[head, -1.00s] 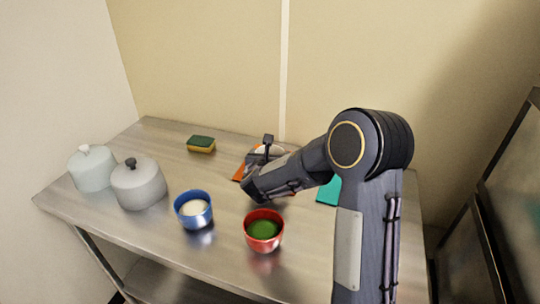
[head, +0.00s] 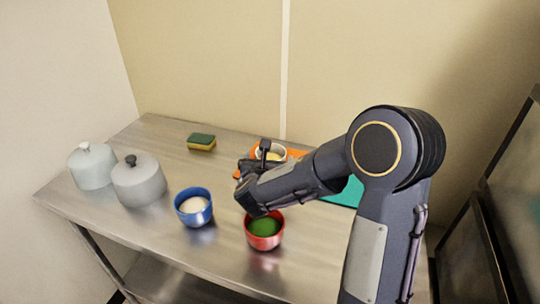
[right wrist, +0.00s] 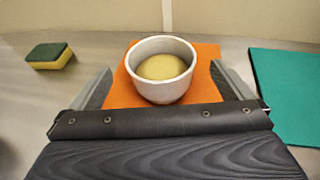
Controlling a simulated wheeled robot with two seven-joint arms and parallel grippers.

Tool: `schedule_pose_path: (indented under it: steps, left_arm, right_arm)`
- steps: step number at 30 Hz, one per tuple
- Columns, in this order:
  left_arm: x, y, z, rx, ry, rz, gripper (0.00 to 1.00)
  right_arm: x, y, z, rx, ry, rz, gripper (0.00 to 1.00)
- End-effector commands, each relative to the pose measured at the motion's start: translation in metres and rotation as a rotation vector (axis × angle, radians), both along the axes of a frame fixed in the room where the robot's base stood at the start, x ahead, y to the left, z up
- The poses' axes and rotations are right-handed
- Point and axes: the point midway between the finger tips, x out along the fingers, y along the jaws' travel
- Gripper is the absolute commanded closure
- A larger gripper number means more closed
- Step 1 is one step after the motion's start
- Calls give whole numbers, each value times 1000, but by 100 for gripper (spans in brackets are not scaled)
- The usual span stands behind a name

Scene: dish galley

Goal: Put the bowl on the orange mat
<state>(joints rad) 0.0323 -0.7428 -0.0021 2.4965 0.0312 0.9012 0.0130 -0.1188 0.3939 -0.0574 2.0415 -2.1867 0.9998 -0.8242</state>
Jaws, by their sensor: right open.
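A white bowl (right wrist: 160,88) with a pale yellow filling stands upright on the orange mat (right wrist: 120,94) in the right wrist view. In the head view the bowl (head: 281,151) is partly hidden behind my right gripper (head: 254,160), and a strip of the orange mat (head: 299,153) shows beside it. In the right wrist view the fingers of my right gripper (right wrist: 164,88) are spread wide, one on each side of the bowl, with gaps between them and it. The gripper is open and holds nothing. My left gripper is not in view.
A blue bowl (head: 193,219) and a red bowl (head: 264,243) with green contents stand at the front. Two lidded pots (head: 92,168) (head: 138,184) stand left. A sponge (head: 201,142) lies at the back, and a teal mat (head: 348,191) lies right of the orange mat.

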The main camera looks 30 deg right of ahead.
Motion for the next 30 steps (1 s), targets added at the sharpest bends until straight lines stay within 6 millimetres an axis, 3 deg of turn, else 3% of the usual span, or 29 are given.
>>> schedule_pose_path:
  steps: [3, 9, 27, 30]
  left_arm:
    - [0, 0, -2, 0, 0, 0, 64]
    - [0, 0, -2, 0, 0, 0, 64]
    - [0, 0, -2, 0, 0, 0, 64]
    - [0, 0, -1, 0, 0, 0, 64]
  right_arm:
    - [-19, 15, 8, 2, -3, 3, 0]
    - [-38, 29, 15, 1, -1, 1, 0]
    - [-43, 32, 16, 2, 0, -2, 0]
    - [-50, 24, 17, 45, -5, -42, 0]
